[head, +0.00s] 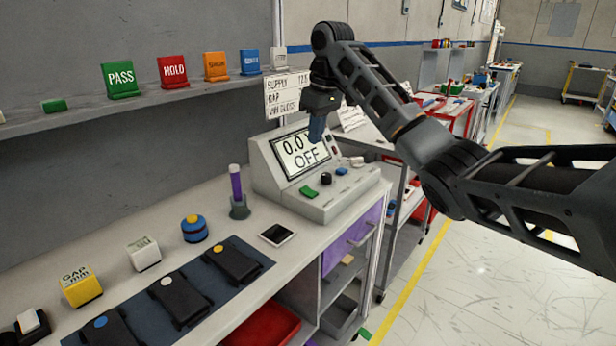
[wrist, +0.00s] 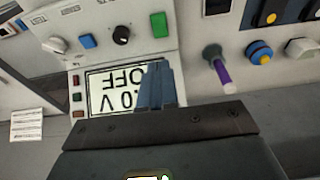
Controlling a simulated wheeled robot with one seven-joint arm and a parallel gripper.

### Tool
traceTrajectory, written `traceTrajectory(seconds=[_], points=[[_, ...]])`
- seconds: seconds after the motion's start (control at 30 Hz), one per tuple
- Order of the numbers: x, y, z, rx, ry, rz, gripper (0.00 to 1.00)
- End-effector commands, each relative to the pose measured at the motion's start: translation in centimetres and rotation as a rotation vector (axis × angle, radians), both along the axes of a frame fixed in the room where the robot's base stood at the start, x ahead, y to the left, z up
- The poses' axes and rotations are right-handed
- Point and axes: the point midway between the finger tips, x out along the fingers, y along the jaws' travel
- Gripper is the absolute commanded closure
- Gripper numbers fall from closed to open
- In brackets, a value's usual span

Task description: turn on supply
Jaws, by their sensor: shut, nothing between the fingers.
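The supply (head: 275,175) is a pale grey console on the bench with a sloped screen (head: 302,153) reading 0.0 and OFF; the wrist view shows the screen upside down (wrist: 105,92). Its lower deck carries a green button (head: 309,192), a black knob (head: 326,179), a blue button (head: 342,171) and a pale knob (head: 357,162). The wrist view also shows the green button (wrist: 159,24), black knob (wrist: 121,35) and blue button (wrist: 86,41). My gripper (head: 315,138) has blue fingers, shut and empty, overlapping the screen's right part; contact is unclear. Its fingers cover part of the screen in the wrist view (wrist: 155,75).
A purple stick in a grey holder (head: 238,190) stands left of the supply. Several black modules rest on a dark mat (head: 205,300). A shelf (head: 130,108) with coloured signs runs behind.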

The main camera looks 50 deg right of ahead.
Motion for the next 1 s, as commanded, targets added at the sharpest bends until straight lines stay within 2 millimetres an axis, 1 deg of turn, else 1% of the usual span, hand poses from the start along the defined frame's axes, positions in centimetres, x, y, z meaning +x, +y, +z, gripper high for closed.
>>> traceTrajectory(seconds=[0.17,0.3,0.6,0.7,0.8,1.0], points=[[0.3,0.1,-1.5,0.003,0.000,0.001,1.00],[0.6,0.0,-3.6,0.003,0.003,0.000,1.00],[1.7,0.0,-9.3,0.001,0.002,0.000,1.00],[2.0,0.0,-10.9,0.002,0.003,0.000,1.00],[2.3,0.0,-12.2,0.001,0.002,-0.001,1.00],[2.6,0.0,-13.6,0.000,0.000,0.000,1.00]])
